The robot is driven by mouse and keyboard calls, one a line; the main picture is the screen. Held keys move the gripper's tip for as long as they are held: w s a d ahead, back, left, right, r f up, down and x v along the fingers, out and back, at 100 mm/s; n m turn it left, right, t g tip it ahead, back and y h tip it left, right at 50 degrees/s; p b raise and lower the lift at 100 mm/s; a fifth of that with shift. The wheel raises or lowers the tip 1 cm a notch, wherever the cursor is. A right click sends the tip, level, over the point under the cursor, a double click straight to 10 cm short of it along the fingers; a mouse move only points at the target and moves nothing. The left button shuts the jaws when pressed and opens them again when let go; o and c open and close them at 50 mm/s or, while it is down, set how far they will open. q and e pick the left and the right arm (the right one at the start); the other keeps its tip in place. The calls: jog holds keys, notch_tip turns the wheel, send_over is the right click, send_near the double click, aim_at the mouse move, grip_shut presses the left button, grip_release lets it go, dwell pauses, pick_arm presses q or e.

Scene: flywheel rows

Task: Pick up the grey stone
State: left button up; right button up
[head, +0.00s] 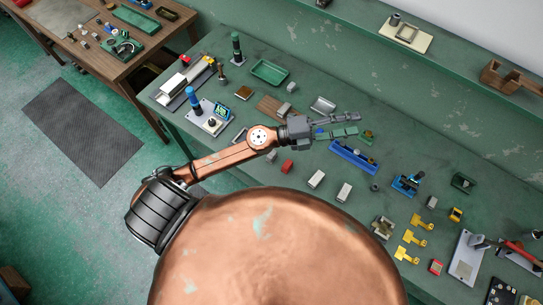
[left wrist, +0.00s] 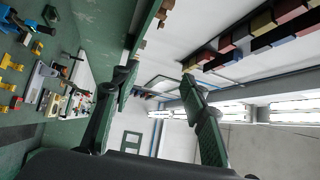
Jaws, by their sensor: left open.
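Two light grey blocks, one on the left (head: 316,179) and one on the right (head: 344,191), lie on the green bench (head: 345,231) in the head view. A smaller grey block (head: 291,87) lies farther back. I cannot tell which is the grey stone. My left gripper (head: 354,124) reaches over the bench, pointing right, beyond the two light grey blocks. It is open, with its two fingers apart and nothing between them; the fingers also show in the left wrist view (left wrist: 160,82). My right gripper is out of view.
A blue tray (head: 353,158) lies just below the left gripper, with a red block (head: 287,166) to its left. A green tray (head: 269,72) is at the back. Several yellow parts (head: 413,238) lie at the right.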

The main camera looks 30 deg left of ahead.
pick_arm(q)
jog(key=s+d+f+m+g, duration=0.3)
jog(key=d+f+m+g, duration=0.1)
jog(key=f+m+g, duration=0.15)
jog(key=m+g+y, duration=0.4)
jog(key=g+y, duration=0.2)
jog(key=y, duration=1)
send_over(272, 154)
jog(key=f, duration=2.4)
jog(key=shift+s+a+f, duration=0.15)
jog(key=shift+s+f, duration=0.05)
jog(key=shift+s, duration=0.15)
jog(key=f, duration=0.2)
jog(key=f+p, duration=0.1)
jog(key=f, duration=0.1)
jog(key=f+p, duration=0.1)
jog(key=f, duration=0.2)
jog(key=shift+w, duration=0.3)
jog(key=shift+f, duration=0.2)
jog(key=shift+c, duration=0.3)
